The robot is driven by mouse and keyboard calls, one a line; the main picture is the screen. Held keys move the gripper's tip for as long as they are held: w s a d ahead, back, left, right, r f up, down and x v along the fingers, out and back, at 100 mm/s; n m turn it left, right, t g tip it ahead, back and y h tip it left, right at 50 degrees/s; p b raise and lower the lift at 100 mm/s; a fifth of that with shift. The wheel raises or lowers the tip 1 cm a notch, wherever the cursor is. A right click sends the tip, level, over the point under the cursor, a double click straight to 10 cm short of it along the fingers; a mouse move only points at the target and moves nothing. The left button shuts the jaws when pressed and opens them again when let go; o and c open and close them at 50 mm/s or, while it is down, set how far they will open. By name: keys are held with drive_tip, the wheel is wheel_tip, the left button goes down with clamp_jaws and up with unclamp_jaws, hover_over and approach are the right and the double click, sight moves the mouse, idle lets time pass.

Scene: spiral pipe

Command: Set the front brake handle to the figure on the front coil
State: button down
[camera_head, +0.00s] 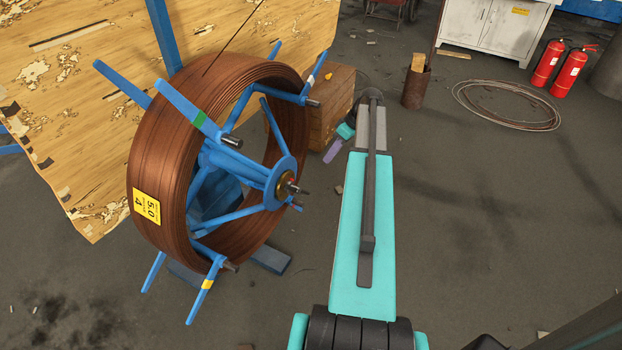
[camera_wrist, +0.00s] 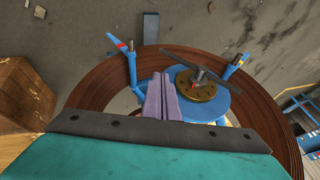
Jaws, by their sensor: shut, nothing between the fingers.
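The front coil (camera_head: 160,150) is a brown wire ring on a blue reel. Its yellow label (camera_head: 146,207) shows "5.0" and "4", turned sideways, with small print I cannot read. At the hub is a brass disc (camera_head: 284,185) with a dark brake handle (camera_head: 297,189). In the wrist view the handle (camera_wrist: 191,66) is a dark bar lying aslant over the brass disc (camera_wrist: 197,86), which has marks around it and a red spot near its middle. My gripper (camera_wrist: 161,80) has purple fingers, shut and empty, left of the disc. It also shows beyond the hub in the head view (camera_head: 333,151).
Blue reel arms (camera_head: 190,108) stick out around the coil. A wooden crate (camera_head: 330,105) stands behind it, and a worn wooden board (camera_head: 60,120) lies to the left. A rusty can (camera_head: 416,88), a loose wire coil (camera_head: 507,104) and red extinguishers (camera_head: 570,72) stand farther back.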

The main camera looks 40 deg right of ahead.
drive_tip(key=shift+f, duration=0.1)
idle(0.3)
drive_tip(key=s+a+p+x, duration=0.1)
drive_tip(key=a+p+x, duration=0.1)
drive_tip(key=x, duration=1.1)
drive_tip(key=shift+p, duration=0.35)
drive_tip(key=shift+a, duration=0.15)
